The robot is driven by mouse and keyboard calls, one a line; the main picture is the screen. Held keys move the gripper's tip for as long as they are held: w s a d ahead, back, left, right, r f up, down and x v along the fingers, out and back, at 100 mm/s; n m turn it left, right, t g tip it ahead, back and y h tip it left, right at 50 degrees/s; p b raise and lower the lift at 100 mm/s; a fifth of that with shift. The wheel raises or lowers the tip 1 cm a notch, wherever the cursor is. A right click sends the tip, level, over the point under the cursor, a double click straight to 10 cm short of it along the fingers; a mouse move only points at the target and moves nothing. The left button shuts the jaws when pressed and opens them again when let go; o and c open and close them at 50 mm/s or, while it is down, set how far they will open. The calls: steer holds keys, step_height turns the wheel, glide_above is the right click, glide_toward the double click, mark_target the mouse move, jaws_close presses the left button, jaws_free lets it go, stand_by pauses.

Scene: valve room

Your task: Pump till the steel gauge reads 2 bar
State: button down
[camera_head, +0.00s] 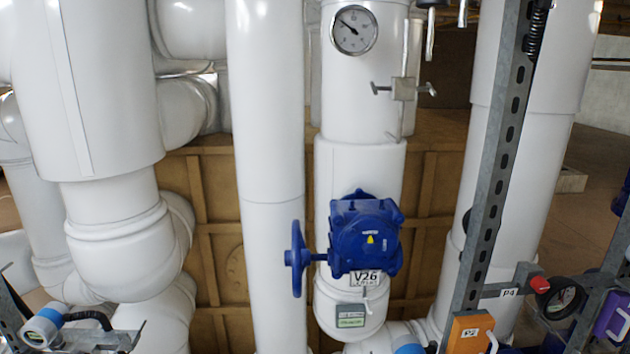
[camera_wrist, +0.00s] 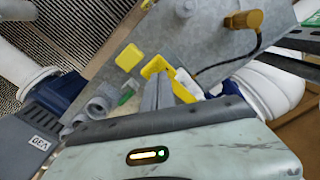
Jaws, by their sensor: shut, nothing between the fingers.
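A round gauge (camera_head: 354,30) with a steel-coloured rim and white dial sits on a white pipe at the top of the head view. Its dark needle points to the upper left; the numbers are too small to read. I cannot make out a pump for certain in either view. My gripper (camera_wrist: 158,92) shows in the wrist view as two grey fingers side by side, shut and empty. Its fingers are over a grey metal surface (camera_wrist: 195,40) with small yellow and grey items. The gripper does not show in the head view.
A blue valve (camera_head: 365,238) labelled V26 has a handwheel on its left. A slotted steel post (camera_head: 492,170) stands right of it. A red knob (camera_head: 539,284) by a P4 label, an orange box (camera_head: 468,332) and a black-rimmed round item (camera_head: 561,298) are at lower right.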

steer(key=shift+f+b, duration=2.1)
steer(key=shift+f, duration=0.2)
step_height(320, 180, up, 5)
steer(key=p, duration=0.5)
steer(key=shift+r, duration=0.15)
step_height(320, 180, up, 4)
steer(key=p, duration=0.4)
steer(key=shift+r+p, duration=0.1)
steer(key=shift+p, duration=0.2)
steer(key=shift+f, duration=0.2)
